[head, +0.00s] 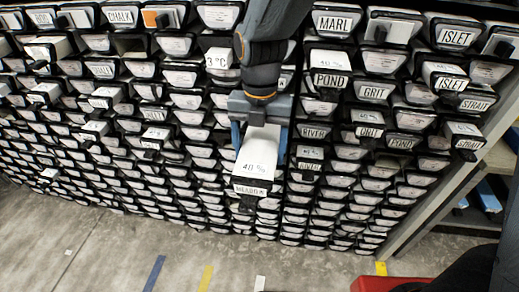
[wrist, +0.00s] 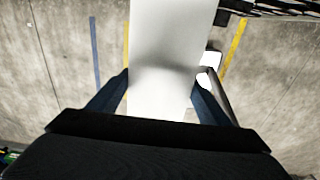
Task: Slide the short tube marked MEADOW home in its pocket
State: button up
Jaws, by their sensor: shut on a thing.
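The short tube marked MEADOW (head: 256,160) is a white tube with a dark end cap and a label at its near end, seen in the head view. It sticks well out of the rack, left of the POND and RIVER tubes. My gripper (head: 260,146) is shut on it from above, with one blue finger on each side. In the wrist view the white tube (wrist: 162,60) runs between the two fingers (wrist: 160,92). The pocket behind the tube is hidden by my arm and gripper.
A rack (head: 150,140) of many labelled tube ends fills the head view. Several neighbouring tubes stick out, such as the POND tube (head: 331,62). Below is bare concrete floor (head: 110,240) with blue and yellow stripes. A red object (head: 390,285) is at the lower right.

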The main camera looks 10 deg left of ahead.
aim_at(266, 126)
jog(key=shift+w+d+b, duration=0.15)
jog(key=shift+w+b, duration=0.1)
jog(key=shift+w, duration=2.1)
jog(key=shift+w+d+b, duration=0.15)
jog(key=shift+w+b, duration=0.05)
jog(key=shift+w, duration=2.1)
jog(key=o, duration=2.1)
